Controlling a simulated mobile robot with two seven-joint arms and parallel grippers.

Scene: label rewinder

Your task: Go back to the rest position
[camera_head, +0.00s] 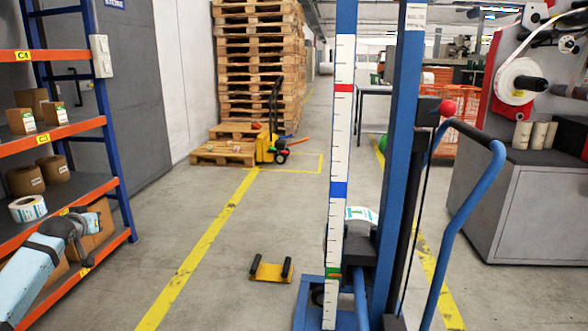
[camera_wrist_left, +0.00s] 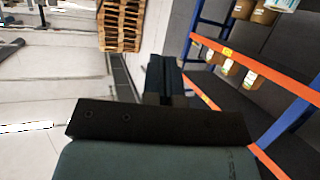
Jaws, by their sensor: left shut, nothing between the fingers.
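My left arm comes in at the lower left of the head view, and its dark gripper (camera_head: 93,224) is in front of the lower part of the orange and blue shelf rack (camera_head: 70,130). In the left wrist view the two dark fingers of my left gripper (camera_wrist_left: 165,80) are together, with nothing between them. The rack shows on the right of that view. I cannot tell how far the fingers are from the shelf. My right gripper is in neither view.
A blue lift (camera_head: 395,150) with a curved handle stands right of centre, a label roll (camera_head: 361,214) low on it. A small yellow piece (camera_head: 271,272) lies on the floor. Stacked pallets (camera_head: 258,65) stand behind. A grey machine (camera_head: 525,205) is at right.

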